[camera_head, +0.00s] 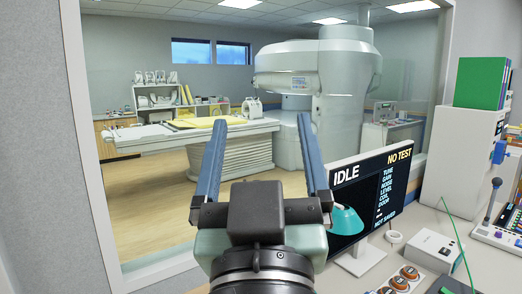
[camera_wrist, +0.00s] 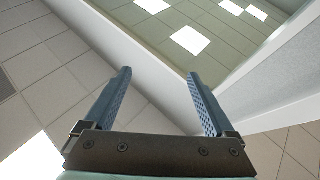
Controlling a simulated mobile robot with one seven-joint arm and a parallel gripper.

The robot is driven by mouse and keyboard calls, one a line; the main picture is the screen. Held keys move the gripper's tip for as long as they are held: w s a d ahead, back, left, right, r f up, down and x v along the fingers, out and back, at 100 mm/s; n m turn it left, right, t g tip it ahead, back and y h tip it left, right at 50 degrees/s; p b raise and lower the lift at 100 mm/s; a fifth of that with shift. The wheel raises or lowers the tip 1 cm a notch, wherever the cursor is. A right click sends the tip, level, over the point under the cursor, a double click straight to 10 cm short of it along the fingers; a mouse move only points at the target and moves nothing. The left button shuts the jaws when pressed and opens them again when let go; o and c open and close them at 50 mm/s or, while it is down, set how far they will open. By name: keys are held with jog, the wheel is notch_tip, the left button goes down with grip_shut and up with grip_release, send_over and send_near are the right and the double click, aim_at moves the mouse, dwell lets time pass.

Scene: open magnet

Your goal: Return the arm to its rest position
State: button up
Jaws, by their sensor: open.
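My gripper (camera_head: 262,160) is raised in the middle of the head view, in front of the window. Its two blue fingers stand apart with nothing between them. The wrist view also shows my gripper (camera_wrist: 160,100) open and empty, with ceiling tiles and the top of the window frame beyond it. My arm below the wrist runs out of the bottom of the head view.
A monitor (camera_head: 372,190) reading "IDLE" and "NO TEST" stands on the desk (camera_head: 412,226) right of my gripper. A white box (camera_head: 432,249), several cups and a microphone (camera_head: 490,203) are on the desk. The open magnet (camera_head: 318,75) and patient table (camera_head: 190,135) lie beyond the window.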

jog(key=s+r+m+t, duration=0.1)
jog(key=s+r+t, duration=0.2)
jog(key=s+r, duration=0.3)
jog(key=shift+r+t, duration=0.3)
jog(key=shift+r, duration=0.5)
